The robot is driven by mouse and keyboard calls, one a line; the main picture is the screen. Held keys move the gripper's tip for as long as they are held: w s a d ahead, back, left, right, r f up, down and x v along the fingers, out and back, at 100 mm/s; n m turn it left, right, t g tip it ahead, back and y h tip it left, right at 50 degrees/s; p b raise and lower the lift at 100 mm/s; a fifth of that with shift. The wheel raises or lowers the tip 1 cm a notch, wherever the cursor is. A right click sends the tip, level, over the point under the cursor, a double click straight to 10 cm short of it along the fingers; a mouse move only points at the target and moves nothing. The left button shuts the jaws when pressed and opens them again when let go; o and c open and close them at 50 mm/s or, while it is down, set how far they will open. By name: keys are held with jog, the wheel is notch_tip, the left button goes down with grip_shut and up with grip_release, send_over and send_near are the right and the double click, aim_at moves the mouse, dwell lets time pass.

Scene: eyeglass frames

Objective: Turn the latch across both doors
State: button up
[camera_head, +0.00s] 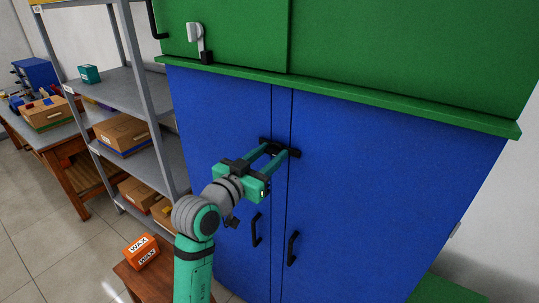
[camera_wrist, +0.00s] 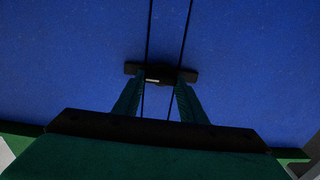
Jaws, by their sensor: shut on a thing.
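The latch (camera_head: 295,153) is a short black bar on the front of the blue cabinet. It lies across the narrow strip between the left blue door (camera_head: 225,110) and the right blue door (camera_head: 390,170). In the wrist view the latch (camera_wrist: 132,69) runs crosswise over both dark door seams, with a small pale mark at its middle. My gripper (camera_head: 275,151) reaches the latch from the front, and its two green fingers are shut on it. In the wrist view my gripper (camera_wrist: 158,86) has one finger towards each end of the bar. The fingertips partly hide the latch.
Two black door handles (camera_head: 255,230) (camera_head: 292,248) stick out below the latch. A green upper cabinet (camera_head: 400,50) with a projecting ledge is above. A grey shelf (camera_head: 130,155) with boxes stands left. An orange wax box (camera_head: 140,252) sits on a low wooden stand.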

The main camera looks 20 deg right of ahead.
jog(key=o, duration=1.1)
jog(key=shift+c, duration=0.2)
jog(key=shift+s+a, duration=0.1)
jog(key=v, duration=1)
jog(key=shift+s+a, duration=0.25)
jog(key=shift+f, duration=0.1)
